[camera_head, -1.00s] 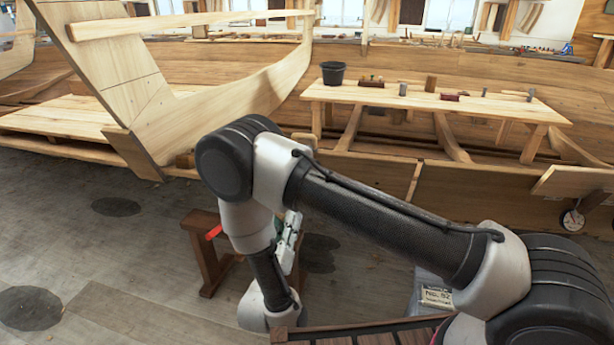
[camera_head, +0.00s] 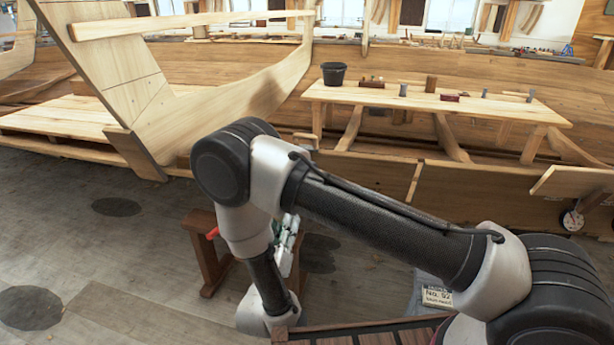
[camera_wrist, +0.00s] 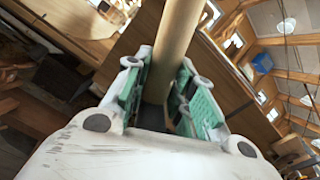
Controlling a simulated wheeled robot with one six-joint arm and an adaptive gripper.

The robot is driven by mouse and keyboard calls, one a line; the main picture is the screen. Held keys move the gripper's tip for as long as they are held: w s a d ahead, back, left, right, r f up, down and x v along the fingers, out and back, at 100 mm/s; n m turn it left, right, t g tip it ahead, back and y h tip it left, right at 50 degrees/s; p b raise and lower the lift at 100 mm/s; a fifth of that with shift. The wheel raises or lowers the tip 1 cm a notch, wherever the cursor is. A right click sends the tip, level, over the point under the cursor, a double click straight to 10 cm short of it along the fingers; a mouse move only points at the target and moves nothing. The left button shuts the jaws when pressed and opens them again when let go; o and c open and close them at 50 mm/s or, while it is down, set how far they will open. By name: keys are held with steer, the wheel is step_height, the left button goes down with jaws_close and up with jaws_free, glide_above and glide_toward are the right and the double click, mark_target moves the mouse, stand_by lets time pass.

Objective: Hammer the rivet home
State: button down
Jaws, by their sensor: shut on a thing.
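My gripper (camera_wrist: 157,100) is shut on a round, tan wooden handle (camera_wrist: 176,45), held between its green-padded fingers in the wrist view. The handle looks like the hammer's; no hammer head can be made out. In the head view my gripper (camera_head: 287,240) is largely hidden behind my own arm, low in the middle, in front of a dark brown wooden stand (camera_head: 203,255). A small red piece (camera_head: 212,233) shows at the stand's top, left of my arm; I cannot tell what it belongs to. I cannot make out the rivet in either view.
A pale workbench (camera_head: 450,102) stands at the back right with a black bucket (camera_head: 334,75) and several small items on it. A wooden hull (camera_head: 420,55) runs behind it. A labelled box (camera_head: 436,296) sits at lower right. The floor at left is clear.

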steer(key=shift+w+d+r, duration=0.1)
steer(key=shift+w+d, duration=0.4)
steer(key=shift+a, duration=0.15)
steer(key=shift+x, duration=1.6)
